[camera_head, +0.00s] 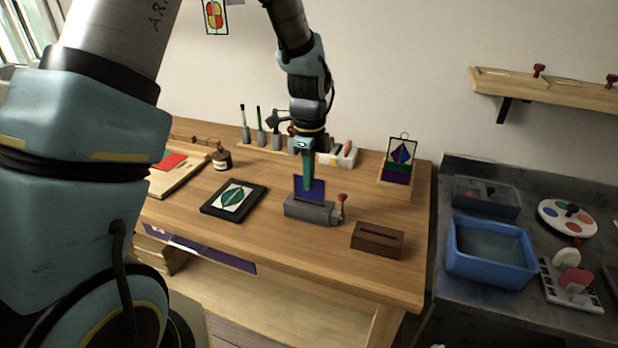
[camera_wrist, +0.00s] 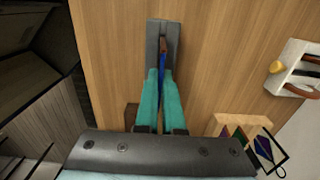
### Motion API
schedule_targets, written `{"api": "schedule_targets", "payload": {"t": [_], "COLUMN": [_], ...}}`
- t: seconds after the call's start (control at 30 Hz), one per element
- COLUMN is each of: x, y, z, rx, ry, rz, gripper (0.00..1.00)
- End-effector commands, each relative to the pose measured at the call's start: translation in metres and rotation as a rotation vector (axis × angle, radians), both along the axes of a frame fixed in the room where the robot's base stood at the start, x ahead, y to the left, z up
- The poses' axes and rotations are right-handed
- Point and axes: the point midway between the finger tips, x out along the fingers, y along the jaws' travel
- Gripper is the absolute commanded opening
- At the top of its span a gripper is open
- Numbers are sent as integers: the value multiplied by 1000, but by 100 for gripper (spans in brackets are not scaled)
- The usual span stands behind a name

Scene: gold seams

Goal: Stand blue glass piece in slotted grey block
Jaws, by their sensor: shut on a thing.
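The blue glass piece (camera_head: 300,189) is an upright blue pane with a reddish edge. It stands at the slotted grey block (camera_head: 296,209), which has a red-knobbed lever at its right end. My gripper (camera_head: 308,182) points down over the block and is shut on the pane's upper part. In the wrist view the teal fingers (camera_wrist: 162,92) close on the thin blue edge of the glass (camera_wrist: 162,63), which lines up with the slot of the grey block (camera_wrist: 152,40). How deep the pane sits in the slot is hidden.
A dark wooden slotted block (camera_head: 377,241) stands right of the grey block. A black-framed panel with a green leaf (camera_head: 234,200) lies to the left. Tools stand at the back. A blue tub (camera_head: 490,280) is on the grey bench at right.

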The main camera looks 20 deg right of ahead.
Motion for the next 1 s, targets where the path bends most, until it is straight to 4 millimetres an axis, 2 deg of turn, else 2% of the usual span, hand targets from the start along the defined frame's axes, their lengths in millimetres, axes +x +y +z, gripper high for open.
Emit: {"api": "schedule_targets", "payload": {"t": [0.43,1.0], "x": [0,0], "y": [0,0], "z": [-11,-10], "rx": [0,0], "ry": [0,0], "rz": [1,1], "gripper": [0,0]}}
